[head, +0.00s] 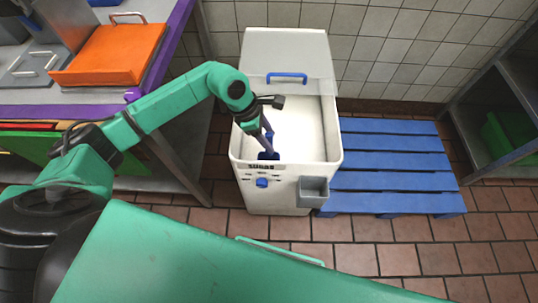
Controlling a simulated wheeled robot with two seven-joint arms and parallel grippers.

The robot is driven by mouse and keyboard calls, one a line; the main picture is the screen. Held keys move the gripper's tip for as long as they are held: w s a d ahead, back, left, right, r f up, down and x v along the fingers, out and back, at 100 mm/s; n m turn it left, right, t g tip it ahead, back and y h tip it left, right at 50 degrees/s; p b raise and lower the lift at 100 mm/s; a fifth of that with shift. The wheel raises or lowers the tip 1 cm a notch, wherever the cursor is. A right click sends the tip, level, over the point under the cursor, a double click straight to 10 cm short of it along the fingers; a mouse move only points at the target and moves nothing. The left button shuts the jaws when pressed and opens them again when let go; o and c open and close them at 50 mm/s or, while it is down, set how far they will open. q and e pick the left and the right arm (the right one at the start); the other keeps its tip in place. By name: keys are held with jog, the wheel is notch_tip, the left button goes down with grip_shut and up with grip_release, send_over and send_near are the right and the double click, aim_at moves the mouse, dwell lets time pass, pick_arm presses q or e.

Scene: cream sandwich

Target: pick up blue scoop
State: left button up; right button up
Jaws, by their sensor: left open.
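A white bin (334,135) stands open on the floor in the middle of the head view, with pale contents (303,125) inside. My left arm comes in from the left and bends down over it. My left gripper (266,143) points down into the bin near its front left side and is open. A small dark blue thing (268,155), apparently the blue scoop, shows at the fingertips near the front wall. The fingers hide much of it, and I cannot tell whether they touch it. My right gripper is not in view.
The bin's lid has a blue handle (287,76); a blue knob (262,183) and a grey cup (313,190) are on its front. A blue pallet (390,170) lies to the right. A metal table (60,108) with an orange lid (112,54) stands left.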

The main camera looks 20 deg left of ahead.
pick_arm(q)
jog(key=x, duration=0.3)
jog(key=shift+d+f, duration=0.1)
jog(key=shift+f, duration=0.05)
grip_shut()
dwell(1.1)
